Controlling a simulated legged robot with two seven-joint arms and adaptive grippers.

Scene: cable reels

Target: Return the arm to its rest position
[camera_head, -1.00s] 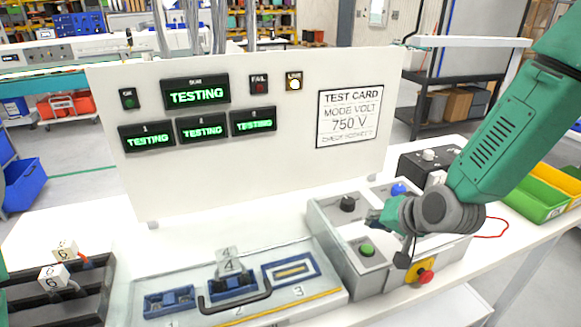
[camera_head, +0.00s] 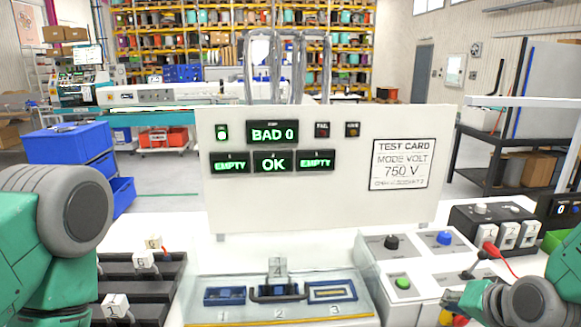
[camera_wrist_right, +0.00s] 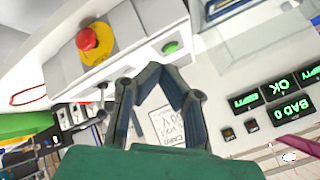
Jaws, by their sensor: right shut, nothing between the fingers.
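My right arm (camera_head: 530,300) is low at the right edge of the head view. Its gripper (camera_head: 452,302) is beside the front of the grey control box (camera_head: 388,270), partly cut off by the frame's bottom. In the right wrist view the gripper's fingers (camera_wrist_right: 158,72) come together at the tips with nothing between them. My left arm (camera_head: 60,230) fills the lower left of the head view; its gripper is out of view.
The test panel (camera_head: 330,210) stands behind a fixture (camera_head: 200,312) holding a block marked 4 (camera_head: 278,268) in the middle socket. A black rack (camera_head: 165,285) with white-tagged pieces is at left. A red emergency button (camera_wrist_right: 87,39) is near the right gripper.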

